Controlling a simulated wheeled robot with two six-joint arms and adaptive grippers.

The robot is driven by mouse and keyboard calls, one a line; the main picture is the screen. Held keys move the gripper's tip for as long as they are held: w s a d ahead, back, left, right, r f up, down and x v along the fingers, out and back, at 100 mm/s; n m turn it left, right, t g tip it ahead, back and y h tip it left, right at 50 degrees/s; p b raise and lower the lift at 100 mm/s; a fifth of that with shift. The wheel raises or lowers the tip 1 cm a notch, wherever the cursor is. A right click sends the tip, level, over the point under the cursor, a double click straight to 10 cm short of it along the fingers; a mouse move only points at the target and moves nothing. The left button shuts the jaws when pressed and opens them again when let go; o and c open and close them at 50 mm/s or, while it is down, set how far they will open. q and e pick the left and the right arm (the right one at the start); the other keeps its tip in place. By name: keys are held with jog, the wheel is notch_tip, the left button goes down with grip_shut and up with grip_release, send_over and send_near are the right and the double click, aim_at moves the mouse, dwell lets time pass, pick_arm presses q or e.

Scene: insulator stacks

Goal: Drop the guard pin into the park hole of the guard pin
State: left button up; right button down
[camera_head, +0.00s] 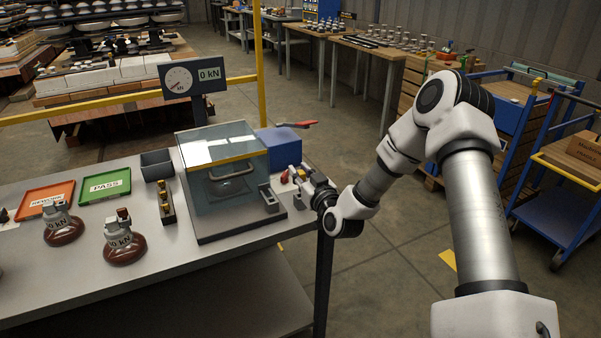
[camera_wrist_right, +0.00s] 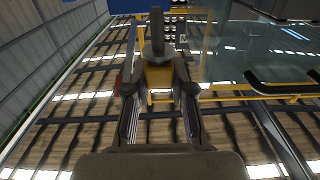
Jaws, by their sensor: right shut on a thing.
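No hole shows clearly. My left gripper is not in view.
The clear box (camera_head: 222,165) holds an insulator. A narrow rack (camera_head: 166,203) with yellow-topped pieces stands left of it. Two brown insulators (camera_head: 64,229) (camera_head: 124,244), a green PASS tray (camera_head: 105,185) and a blue box (camera_head: 279,141) are on the table. Its front is clear.

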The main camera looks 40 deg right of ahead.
jog(key=shift+f+b, duration=1.55)
jog(key=shift+f, duration=0.5)
jog(key=c, duration=0.9)
grip_release()
jog(key=v, duration=1.2)
jog(key=shift+f, duration=0.1)
